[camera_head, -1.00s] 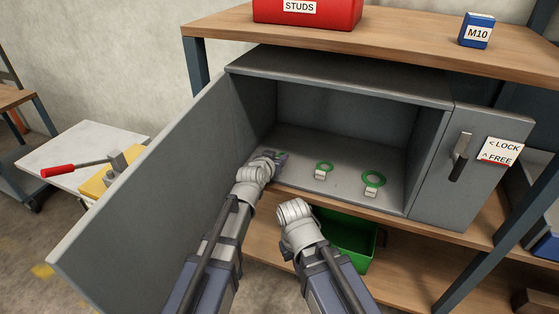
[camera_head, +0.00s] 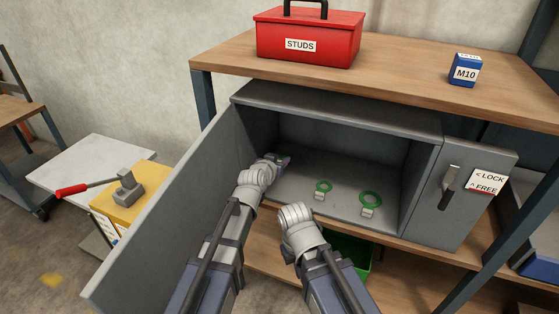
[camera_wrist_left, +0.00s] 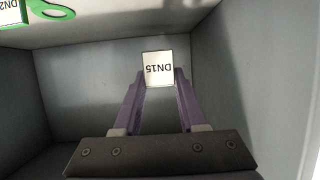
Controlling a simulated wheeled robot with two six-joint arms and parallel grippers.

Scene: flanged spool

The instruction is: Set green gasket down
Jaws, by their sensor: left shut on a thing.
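My left gripper (camera_head: 280,160) reaches into the left part of the open grey cabinet (camera_head: 340,109). In the left wrist view its purple fingers (camera_wrist_left: 159,76) are shut on a tag marked DN15 (camera_wrist_left: 158,69). A bit of green shows at the fingertips in the head view; the ring of this held green gasket is mostly hidden. Two other green gaskets, a smaller one (camera_head: 323,186) and a larger one (camera_head: 371,198), lie on the cabinet floor to the right, each with a white tag. My right arm is in front of the cabinet; its gripper is hidden.
The cabinet door (camera_head: 185,205) stands open at the left. The lever handle (camera_head: 450,185) is on the right panel. A green bin (camera_head: 357,257) sits below. A red STUDS box (camera_head: 308,38) and blue M10 box (camera_head: 465,70) stand on top.

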